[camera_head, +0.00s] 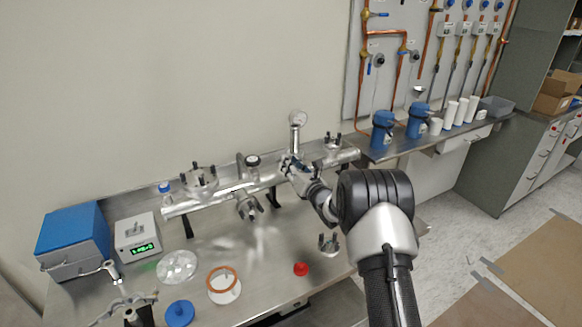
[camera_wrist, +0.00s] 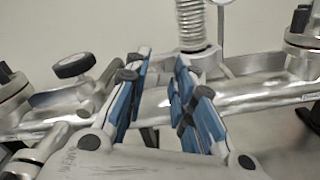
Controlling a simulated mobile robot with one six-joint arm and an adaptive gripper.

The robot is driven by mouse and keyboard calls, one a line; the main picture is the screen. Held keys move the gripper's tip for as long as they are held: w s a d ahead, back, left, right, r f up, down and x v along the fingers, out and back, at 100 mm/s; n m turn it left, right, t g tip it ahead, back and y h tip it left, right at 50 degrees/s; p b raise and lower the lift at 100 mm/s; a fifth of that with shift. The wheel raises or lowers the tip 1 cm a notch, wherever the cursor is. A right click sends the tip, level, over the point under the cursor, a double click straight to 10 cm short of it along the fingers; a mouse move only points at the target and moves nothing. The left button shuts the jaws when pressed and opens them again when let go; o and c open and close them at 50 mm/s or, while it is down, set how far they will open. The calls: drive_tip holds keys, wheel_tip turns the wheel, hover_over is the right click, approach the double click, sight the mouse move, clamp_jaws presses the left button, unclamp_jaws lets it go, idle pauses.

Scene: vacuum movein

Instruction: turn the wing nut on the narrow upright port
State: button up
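The narrow upright port (camera_head: 297,140) rises from the long metal manifold tube, with a round gauge (camera_head: 298,118) on top. In the wrist view a ribbed bellows (camera_wrist: 192,28) stands upright just beyond my fingers. I cannot make out the wing nut; my gripper may cover it. My gripper (camera_head: 288,160) is at the foot of the port in the head view. In the wrist view its blue-padded fingers (camera_wrist: 163,60) are apart with a gap between them, above the manifold tube (camera_wrist: 240,97). I see nothing held between them.
A black-knobbed valve (camera_wrist: 75,66) is left of my fingers in the wrist view. Wider clamped flanges stand on the manifold at left (camera_head: 200,180) and right (camera_head: 333,146). A red cap (camera_head: 301,269), blue cap (camera_head: 179,313) and orange ring (camera_head: 222,285) lie on the steel bench.

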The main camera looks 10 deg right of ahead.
drive_tip(key=shift+c, duration=0.4)
clamp_jaws()
drive_tip(key=shift+m, duration=0.4)
drive_tip(key=shift+f+m, duration=0.15)
drive_tip(key=shift+m, duration=14.55)
